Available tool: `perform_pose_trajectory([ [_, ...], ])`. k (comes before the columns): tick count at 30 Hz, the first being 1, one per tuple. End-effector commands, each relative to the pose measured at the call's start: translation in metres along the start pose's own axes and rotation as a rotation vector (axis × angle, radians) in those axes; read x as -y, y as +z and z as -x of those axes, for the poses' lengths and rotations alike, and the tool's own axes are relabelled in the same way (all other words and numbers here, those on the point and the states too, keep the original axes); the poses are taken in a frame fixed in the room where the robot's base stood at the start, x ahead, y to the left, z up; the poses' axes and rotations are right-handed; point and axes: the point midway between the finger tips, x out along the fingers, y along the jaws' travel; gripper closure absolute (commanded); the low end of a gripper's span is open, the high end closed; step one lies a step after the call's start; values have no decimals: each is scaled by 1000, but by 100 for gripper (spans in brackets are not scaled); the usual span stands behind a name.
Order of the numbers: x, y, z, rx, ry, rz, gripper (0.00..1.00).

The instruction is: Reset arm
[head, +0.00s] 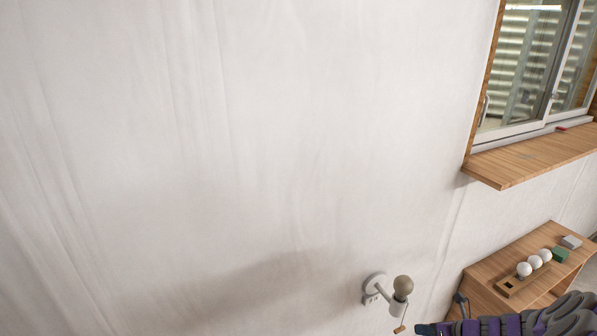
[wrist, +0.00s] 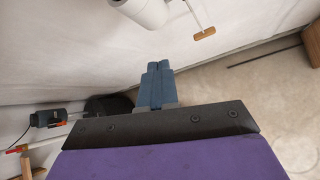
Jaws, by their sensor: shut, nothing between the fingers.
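My gripper (wrist: 159,84) shows in the wrist view with its two blue-grey fingers together. It is shut and holds nothing. In the head view, part of my purple and dark arm (head: 520,325) shows at the bottom right corner. A white wall lamp (head: 376,286) with a bulb and a pull cord is on the wall, left of my arm. Its white body (wrist: 147,12) also shows at the top of the wrist view, beyond the fingertips and apart from them, with the wooden pull handle (wrist: 204,33) to its right.
A wooden cabinet (head: 483,275) stands at the right, with a wooden holder of white bulbs (head: 524,269) on top. A wooden window sill (head: 530,159) juts out above it. Dark equipment (wrist: 106,105) lies low at the left in the wrist view.

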Motion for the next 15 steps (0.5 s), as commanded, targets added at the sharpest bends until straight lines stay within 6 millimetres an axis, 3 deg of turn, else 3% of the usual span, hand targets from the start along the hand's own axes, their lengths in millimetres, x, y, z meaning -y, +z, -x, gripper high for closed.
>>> perform_pose_trajectory([
  [5,-55,23,-4,-35,88,239,100],
  [9,-118,36,-2,-77,185,517,100],
  [15,-210,31,11,-146,339,942,100],
])
